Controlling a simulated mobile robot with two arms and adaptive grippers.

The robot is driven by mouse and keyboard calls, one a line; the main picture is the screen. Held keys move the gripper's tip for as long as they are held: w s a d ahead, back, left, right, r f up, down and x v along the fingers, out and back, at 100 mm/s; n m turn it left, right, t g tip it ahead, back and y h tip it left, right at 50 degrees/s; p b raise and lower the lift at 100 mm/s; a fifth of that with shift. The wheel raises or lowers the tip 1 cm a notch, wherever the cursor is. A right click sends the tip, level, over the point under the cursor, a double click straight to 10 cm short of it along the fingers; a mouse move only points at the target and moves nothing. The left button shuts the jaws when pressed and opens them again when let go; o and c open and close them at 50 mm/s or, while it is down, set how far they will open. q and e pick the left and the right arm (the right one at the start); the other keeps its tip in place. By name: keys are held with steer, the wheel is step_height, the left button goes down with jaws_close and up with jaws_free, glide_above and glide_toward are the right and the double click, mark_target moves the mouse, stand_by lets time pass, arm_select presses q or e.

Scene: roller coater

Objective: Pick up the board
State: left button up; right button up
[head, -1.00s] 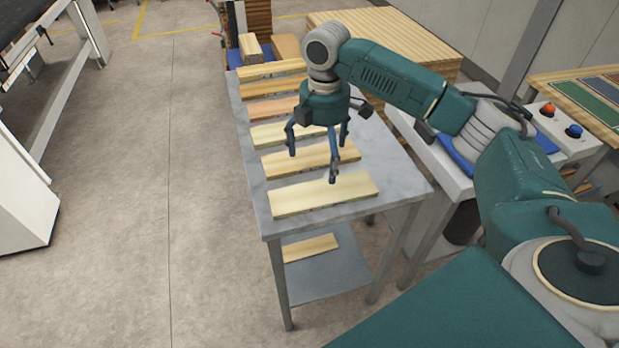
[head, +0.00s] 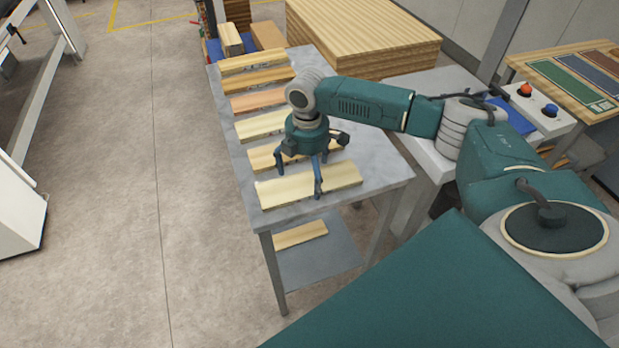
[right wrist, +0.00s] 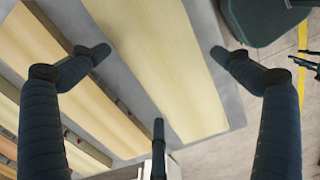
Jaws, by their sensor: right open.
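Several pale wooden boards lie in a row on a grey metal table (head: 368,150). The nearest board (head: 342,177) lies near the table's front edge. My right gripper (head: 304,176) is open and empty, low over this board. In the right wrist view the nearest board (right wrist: 160,60) runs between the spread fingers of the gripper (right wrist: 158,85), one finger to each side and a third below. I cannot tell whether the fingers touch the table. The second board (head: 262,158) lies just behind and is partly hidden by the gripper. My left gripper is not in view.
Another board (head: 300,235) lies on the table's lower shelf. A large stack of boards (head: 365,35) stands behind. A stand with a red and a blue button (head: 549,110) is to the right. The floor left of the table is clear.

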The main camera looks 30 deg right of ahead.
steer(key=shift+f, duration=0.1)
steer(key=shift+c, duration=1)
steer(key=c, duration=0.8)
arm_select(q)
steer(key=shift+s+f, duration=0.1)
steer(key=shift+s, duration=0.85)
arm_select(e)
steer(key=shift+w+r, duration=0.1)
steer(key=shift+r, duration=0.1)
steer(key=shift+c, duration=0.2)
